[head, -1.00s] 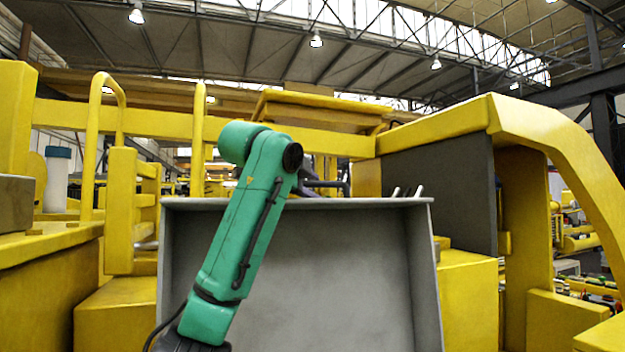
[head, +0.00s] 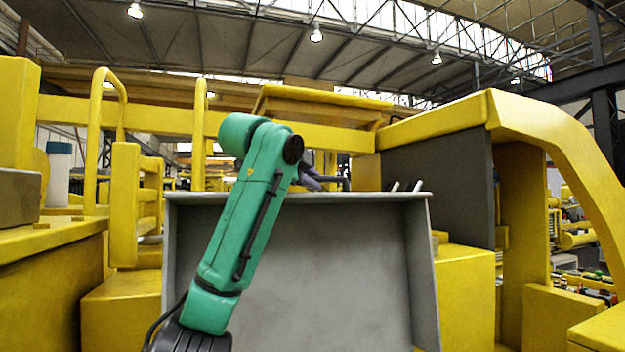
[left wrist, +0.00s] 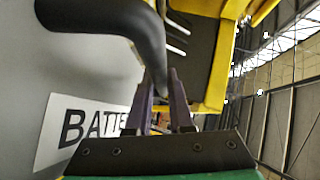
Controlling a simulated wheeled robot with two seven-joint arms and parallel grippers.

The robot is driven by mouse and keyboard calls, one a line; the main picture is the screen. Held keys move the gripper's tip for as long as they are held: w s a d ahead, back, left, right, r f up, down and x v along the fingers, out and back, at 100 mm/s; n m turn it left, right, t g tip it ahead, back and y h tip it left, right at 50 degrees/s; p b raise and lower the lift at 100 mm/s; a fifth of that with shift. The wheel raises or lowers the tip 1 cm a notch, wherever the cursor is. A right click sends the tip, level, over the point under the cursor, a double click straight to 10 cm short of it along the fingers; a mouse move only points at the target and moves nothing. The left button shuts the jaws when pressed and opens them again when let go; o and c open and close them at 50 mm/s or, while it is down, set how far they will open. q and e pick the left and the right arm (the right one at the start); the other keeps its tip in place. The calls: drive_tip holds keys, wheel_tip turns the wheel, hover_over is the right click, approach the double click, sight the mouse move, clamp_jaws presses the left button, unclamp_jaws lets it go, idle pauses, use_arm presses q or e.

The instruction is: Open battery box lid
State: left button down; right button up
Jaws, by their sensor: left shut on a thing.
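The grey battery box lid (head: 330,270) stands raised in front of me in the head view, its hollow inner side facing me. In the left wrist view its outer face (left wrist: 85,85) carries a white label with letters beginning "BATT" (left wrist: 85,130), partly hidden. A dark curved handle (left wrist: 110,20) is fixed to that face. My left gripper (left wrist: 165,95) is shut on the handle. In the head view its purple fingers (head: 318,181) show just above and behind the lid's top edge, partly hidden by my green arm. My right gripper is not in view.
Yellow machine bodywork surrounds the lid. A yellow ladder (head: 125,205) and rails stand at the left, and a yellow cab frame (head: 520,180) with a dark panel (head: 440,185) at the right. Two light rods (head: 406,186) show behind the lid's top right.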

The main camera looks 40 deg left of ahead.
sight(329, 193)
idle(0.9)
use_arm(q)
drive_tip(key=shift+m+t, duration=0.4)
drive_tip(key=d+b, duration=0.1)
drive_tip(key=s+d+b, duration=0.1)
drive_tip(key=d+f+b, duration=0.1)
drive_tip(key=shift+s+d, duration=0.3)
drive_tip(key=shift+m+t+y, duration=0.3)
drive_tip(key=shift+t, duration=0.1)
drive_tip(key=d, duration=0.1)
drive_tip(key=s+d+b, duration=0.1)
drive_tip(key=s+d, duration=0.1)
drive_tip(key=shift+d+r+b, duration=0.2)
drive_tip(key=shift+d+b, duration=0.2)
drive_tip(key=c, duration=0.8)
unclamp_jaws()
